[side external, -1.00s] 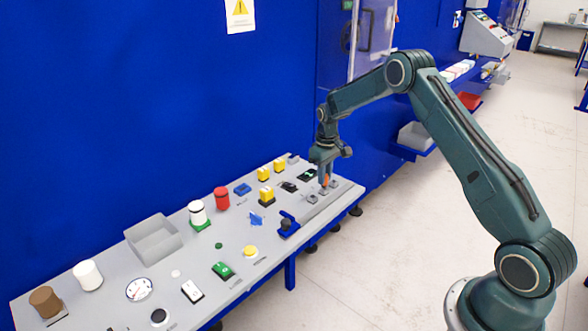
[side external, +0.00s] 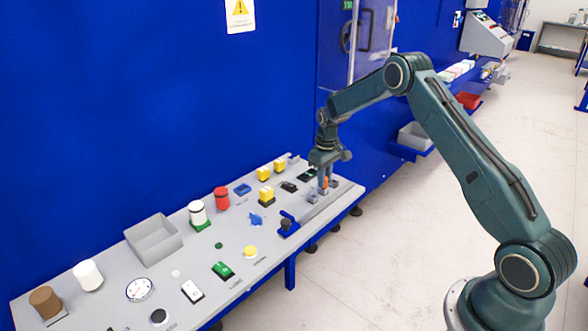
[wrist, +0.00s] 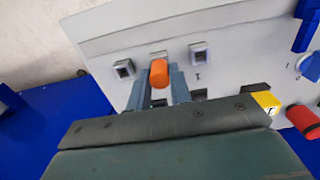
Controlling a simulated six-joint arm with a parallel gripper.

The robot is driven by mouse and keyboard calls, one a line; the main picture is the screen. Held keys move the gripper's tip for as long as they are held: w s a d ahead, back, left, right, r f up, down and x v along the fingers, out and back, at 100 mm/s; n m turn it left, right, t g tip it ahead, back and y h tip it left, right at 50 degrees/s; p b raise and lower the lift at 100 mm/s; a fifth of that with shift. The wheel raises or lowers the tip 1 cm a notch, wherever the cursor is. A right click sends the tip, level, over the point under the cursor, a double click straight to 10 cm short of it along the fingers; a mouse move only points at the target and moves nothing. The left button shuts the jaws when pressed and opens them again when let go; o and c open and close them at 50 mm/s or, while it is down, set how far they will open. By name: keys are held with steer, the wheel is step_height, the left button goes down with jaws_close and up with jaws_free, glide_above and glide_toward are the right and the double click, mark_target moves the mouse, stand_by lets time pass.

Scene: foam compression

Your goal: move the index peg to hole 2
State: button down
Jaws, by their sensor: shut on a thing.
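The orange index peg (wrist: 159,74) stands between the fingers of my gripper (wrist: 158,86), which is shut on it. In the side view my gripper (side external: 324,187) points down at the far right end of the panel, with a bit of orange peg (side external: 325,182) showing. In the wrist view a square grey socket (wrist: 124,69) lies left of the peg and another socket (wrist: 199,53) lies right, with a mark like "1" below it. A middle socket (wrist: 158,54) is mostly hidden by the peg. I cannot tell whether the peg is in it or above it.
The grey panel (side external: 110,265) carries yellow blocks (side external: 265,172), a red cylinder (side external: 221,198), a blue-handled lever (side external: 287,225) and an empty grey bin (side external: 153,238). A blue wall stands behind. Bare panel surface lies beyond the sockets in the wrist view.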

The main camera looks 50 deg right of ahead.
steer(key=shift+f, duration=0.3)
steer(key=c, duration=1.2)
jaws_free()
steer(key=shift+r, duration=0.1)
step_height(320, 180, up, 14)
steer(key=shift+f, duration=0.15)
